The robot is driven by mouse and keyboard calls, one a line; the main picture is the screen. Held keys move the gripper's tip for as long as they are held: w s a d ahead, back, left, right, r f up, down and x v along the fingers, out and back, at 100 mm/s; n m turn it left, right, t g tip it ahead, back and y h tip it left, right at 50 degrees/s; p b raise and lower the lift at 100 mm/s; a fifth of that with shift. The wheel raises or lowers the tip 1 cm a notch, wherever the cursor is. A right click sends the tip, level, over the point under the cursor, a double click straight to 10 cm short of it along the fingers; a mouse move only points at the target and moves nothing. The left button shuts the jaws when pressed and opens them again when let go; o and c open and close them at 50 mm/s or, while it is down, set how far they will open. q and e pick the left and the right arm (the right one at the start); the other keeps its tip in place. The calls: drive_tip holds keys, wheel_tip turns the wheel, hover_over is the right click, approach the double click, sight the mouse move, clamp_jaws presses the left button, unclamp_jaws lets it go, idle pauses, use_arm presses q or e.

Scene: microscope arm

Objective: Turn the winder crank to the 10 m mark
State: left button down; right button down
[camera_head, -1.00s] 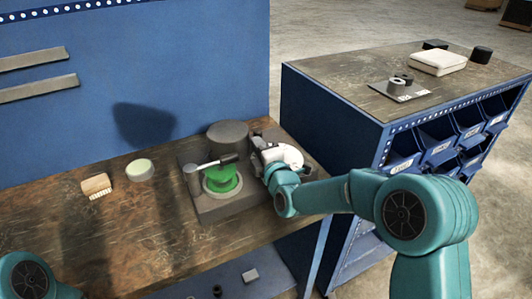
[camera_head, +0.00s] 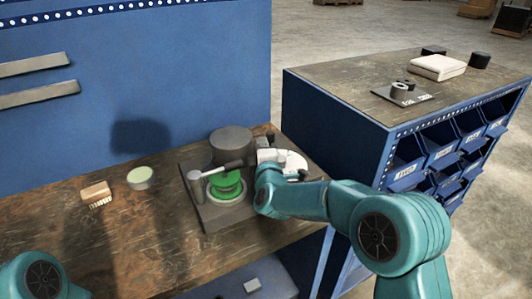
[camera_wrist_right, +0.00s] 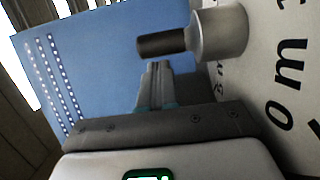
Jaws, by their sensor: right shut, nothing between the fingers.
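The winder has a grey base (camera_head: 222,216) on the wooden bench, with a green spool (camera_head: 228,188) and a grey drum (camera_head: 231,140). A grey lever with a dark grip (camera_head: 234,164) reaches over the spool. A white dial (camera_head: 296,161) stands at the right, partly hidden by my right arm. In the right wrist view the dial (camera_wrist_right: 292,70) shows black "m" lettering; its numbers are cut off. A metal cylinder with a dark rod (camera_wrist_right: 162,43) stands before it. My right gripper (camera_wrist_right: 155,68) is shut and empty, just below the rod in the picture. My left gripper is out of view.
A brush (camera_head: 96,193) and a round pale-topped tin (camera_head: 141,178) lie at the left of the bench. A blue cabinet with bins (camera_head: 330,115) stands to the right. The bench between the tin and the front edge is clear.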

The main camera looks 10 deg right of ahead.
sight(270, 140)
drive_tip(key=shift+w+r+p, duration=0.2)
drive_tip(key=shift+r+p, duration=0.05)
drive_tip(key=shift+p, duration=0.1)
drive_tip(key=shift+w+d+p, duration=0.1)
drive_tip(key=shift+w+p, duration=0.05)
drive_tip(key=shift+p, duration=0.2)
drive_tip(key=shift+w+d+m+h+p, duration=0.1)
drive_tip(key=shift+d+m+h+p, duration=0.15)
drive_tip(key=shift+h, duration=0.2)
drive_tip(key=shift+w+m+h+p, duration=0.1)
drive_tip(key=shift+m+h, duration=0.25)
drive_tip(key=shift+h, duration=0.1)
drive_tip(key=shift+w+d+h, duration=0.15)
drive_tip(key=shift+d+h, duration=0.05)
drive_tip(key=shift+h, duration=0.1)
drive_tip(key=shift+w+p, duration=0.1)
drive_tip(key=shift+p, duration=0.45)
drive_tip(key=shift+w+d+f+p, duration=0.1)
drive_tip(key=shift+w+d+p, duration=0.1)
drive_tip(key=shift+d+p, duration=0.4)
drive_tip(key=shift+w+a+m+g+h, duration=0.1)
drive_tip(key=shift+m+g+h, duration=0.2)
drive_tip(key=shift+m+h, duration=0.2)
drive_tip(key=shift+f+p, duration=0.1)
drive_tip(key=shift+p, duration=0.2)
drive_tip(key=shift+d+m+h, duration=0.2)
drive_tip(key=shift+m+h, duration=0.1)
drive_tip(key=shift+h, duration=0.1)
